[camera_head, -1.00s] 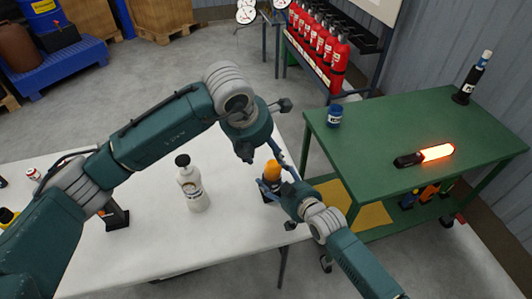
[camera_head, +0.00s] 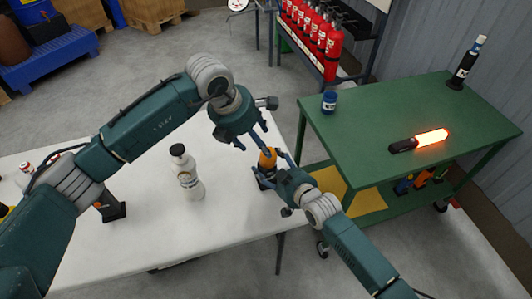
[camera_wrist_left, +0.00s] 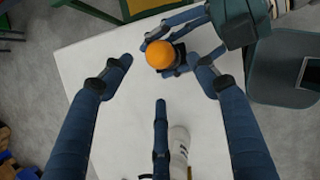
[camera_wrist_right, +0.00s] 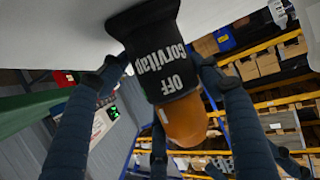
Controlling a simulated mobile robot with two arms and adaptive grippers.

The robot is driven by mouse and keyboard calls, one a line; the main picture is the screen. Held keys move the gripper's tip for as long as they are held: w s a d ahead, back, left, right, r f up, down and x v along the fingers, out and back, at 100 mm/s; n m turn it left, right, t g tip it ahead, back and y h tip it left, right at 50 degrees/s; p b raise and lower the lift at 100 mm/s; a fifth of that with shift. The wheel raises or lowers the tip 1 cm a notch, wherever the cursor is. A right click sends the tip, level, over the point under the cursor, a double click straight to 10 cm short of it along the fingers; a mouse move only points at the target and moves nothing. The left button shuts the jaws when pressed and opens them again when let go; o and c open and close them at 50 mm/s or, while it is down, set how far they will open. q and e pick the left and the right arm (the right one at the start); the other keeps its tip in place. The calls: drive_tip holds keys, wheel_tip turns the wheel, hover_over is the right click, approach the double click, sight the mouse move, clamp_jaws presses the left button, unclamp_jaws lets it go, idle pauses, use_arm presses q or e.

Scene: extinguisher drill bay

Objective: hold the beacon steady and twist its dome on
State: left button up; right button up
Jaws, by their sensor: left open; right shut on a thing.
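The beacon has a black base (camera_wrist_right: 160,50) with white lettering and an orange dome (camera_wrist_right: 185,120) seated against it. It stands at the right end of the white table, where the dome shows in the head view (camera_head: 267,159). My right gripper (camera_head: 272,172) is shut on the black base from the near right side, and its fingers flank the base in the right wrist view. My left gripper (camera_wrist_left: 158,76) is open, its fingers spread and pointing down toward the dome from above, apart from it. Whether the dome is fully seated I cannot tell.
A white bottle with a black cap (camera_head: 188,173) stands left of the beacon on the white table (camera_head: 225,215). A dark stand (camera_head: 112,208) is farther left.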

use_arm(q)
drive_tip(key=x, duration=0.9)
drive_tip(key=shift+s+d+r, duration=0.1)
drive_tip(key=c, duration=1.1)
